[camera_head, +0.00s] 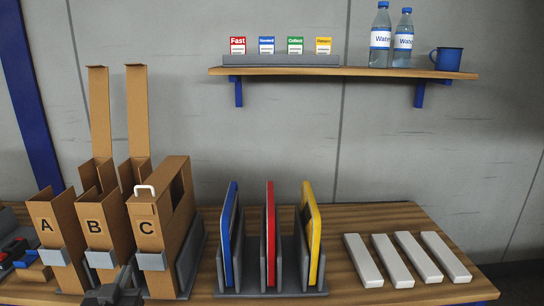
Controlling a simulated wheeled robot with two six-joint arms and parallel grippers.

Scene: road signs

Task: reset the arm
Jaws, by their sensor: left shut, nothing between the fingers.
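My left gripper (120,283) shows at the bottom edge, in front of the cardboard boxes marked B (94,226) and C (147,228). It is dark grey and shut, with nothing seen between its fingers. Only its front part shows; the rest of the arm is cut off by the lower edge. My right gripper is not in view.
Box A (44,226) stands left of B. Right of C, a grey rack (292,284) holds blue, red and yellow upright panels. Several white bars (363,261) lie at the right. A wall shelf (300,71) holds cards, bottles and a mug.

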